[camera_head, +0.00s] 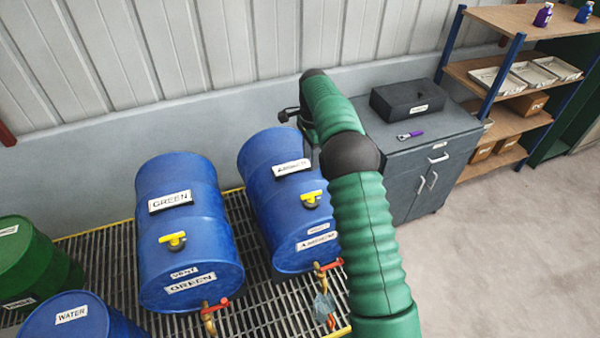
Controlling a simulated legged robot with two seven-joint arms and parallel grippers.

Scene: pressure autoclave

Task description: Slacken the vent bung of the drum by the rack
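The blue drum (268,165) nearest the cabinet and shelf rack appears to lie on its side on a grating. A yellow bung (311,199) with a dark base sits on its upper face, between white labels too small to read surely. My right arm, green with black joints, crosses in front of the drum's right side. My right gripper (287,116) is a small dark shape by the drum's far right end, apart from the bung. Its fingers are partly hidden and I cannot tell whether they are open. My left gripper is not in view.
A second blue drum (180,218), labelled GREEN, has a similar yellow bung (173,240). Red-handled taps (216,306) stick out in front. A grey cabinet (425,165) bears a black box and purple-handled tool; shelves (510,70) stand beyond.

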